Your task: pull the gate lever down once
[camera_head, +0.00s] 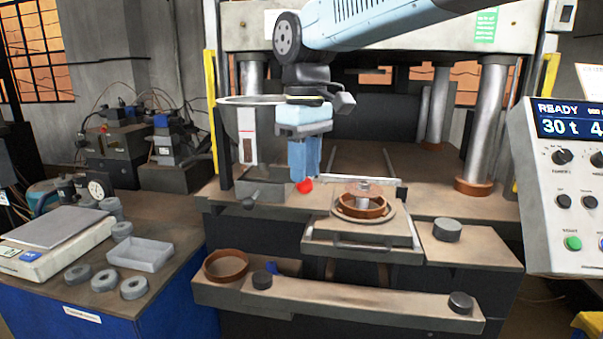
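A red ball knob (304,187), which looks like the end of the gate lever, shows just below my gripper's fingertips. The rest of that lever is hidden or cannot be made out. My gripper (304,176) points straight down over the press bed, with its blue fingers close together. The fingertips are at or just in front of the knob in the picture; I cannot tell whether they touch it. The finger gap is not clear from this angle.
A sliding plate (362,232) with a brown ring (361,206) lies right of my gripper. Steel columns (488,125) flank the press. A control panel (565,185) reading READY stands at right. A side table (190,222) with a scale (50,250) and a tray (140,254) is at left.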

